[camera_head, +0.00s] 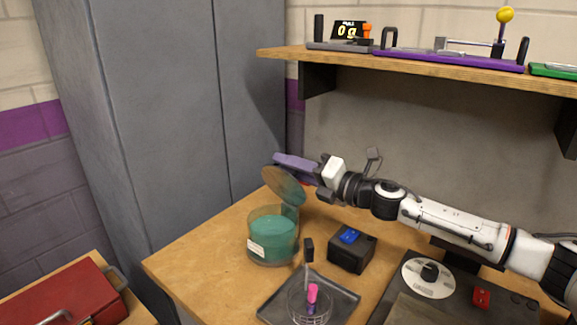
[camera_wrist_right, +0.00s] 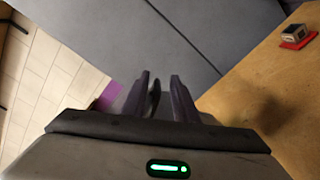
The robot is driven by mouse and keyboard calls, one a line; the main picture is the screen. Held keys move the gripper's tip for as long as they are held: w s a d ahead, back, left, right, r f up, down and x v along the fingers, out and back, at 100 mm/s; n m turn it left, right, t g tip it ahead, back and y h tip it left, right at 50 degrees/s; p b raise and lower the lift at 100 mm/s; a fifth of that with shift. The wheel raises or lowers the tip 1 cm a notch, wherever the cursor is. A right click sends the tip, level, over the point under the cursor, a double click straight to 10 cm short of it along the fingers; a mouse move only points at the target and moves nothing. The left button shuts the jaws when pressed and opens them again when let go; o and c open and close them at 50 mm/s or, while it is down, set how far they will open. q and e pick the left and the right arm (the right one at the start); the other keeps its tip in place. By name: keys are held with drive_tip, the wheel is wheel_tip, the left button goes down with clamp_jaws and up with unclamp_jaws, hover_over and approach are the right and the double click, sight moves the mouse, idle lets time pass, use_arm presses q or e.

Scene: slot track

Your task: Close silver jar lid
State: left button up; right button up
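A round see-through jar (camera_head: 272,238) with teal contents and a white label stands on the wooden table. Its round lid (camera_head: 284,186) is up, tilted steeply at the jar's back edge; it looks brownish and teal rather than silver. My right gripper (camera_head: 294,164) is at the lid's upper right, behind or beside its rim; I cannot tell whether they touch. In the right wrist view, the two dark purple fingers (camera_wrist_right: 163,97) are a narrow gap apart with nothing held. The lid and jar do not show there. My left gripper is not in view.
A black box with a blue top (camera_head: 351,250) stands right of the jar. A dark tray (camera_head: 341,297) with a wire basket is in front. A wooden shelf (camera_head: 420,67) hangs above my right arm. Grey lockers (camera_head: 160,110) stand behind left. A red box (camera_head: 58,297) is lower left.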

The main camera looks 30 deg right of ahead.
drive_tip(key=shift+a, duration=0.1)
